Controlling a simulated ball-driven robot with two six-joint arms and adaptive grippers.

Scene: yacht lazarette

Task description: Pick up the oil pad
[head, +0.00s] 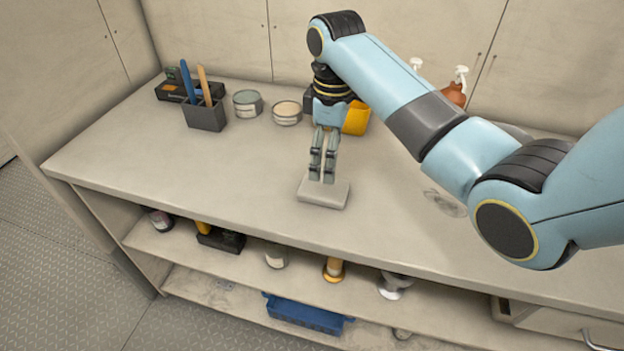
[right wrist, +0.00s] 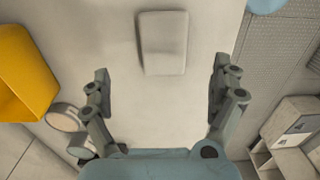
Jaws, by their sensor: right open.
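The oil pad, a pale grey flat block (head: 324,194), lies on the worktop close to its front edge. In the right wrist view the pad (right wrist: 163,42) is at the top centre, ahead of the fingertips and within the width between them. My right gripper (head: 322,178) points down just above and behind the pad in the head view. In the right wrist view the right gripper (right wrist: 160,72) is open, with nothing between its fingers. Whether a fingertip touches the pad cannot be told. My left gripper is not in view.
A yellow bin (head: 356,119) stands behind my right gripper. Two round tins (head: 247,103) (head: 287,113) and a dark tool holder (head: 206,116) stand farther left. Shelves below hold a blue tray (head: 305,314) and small items. The worktop left of the pad is clear.

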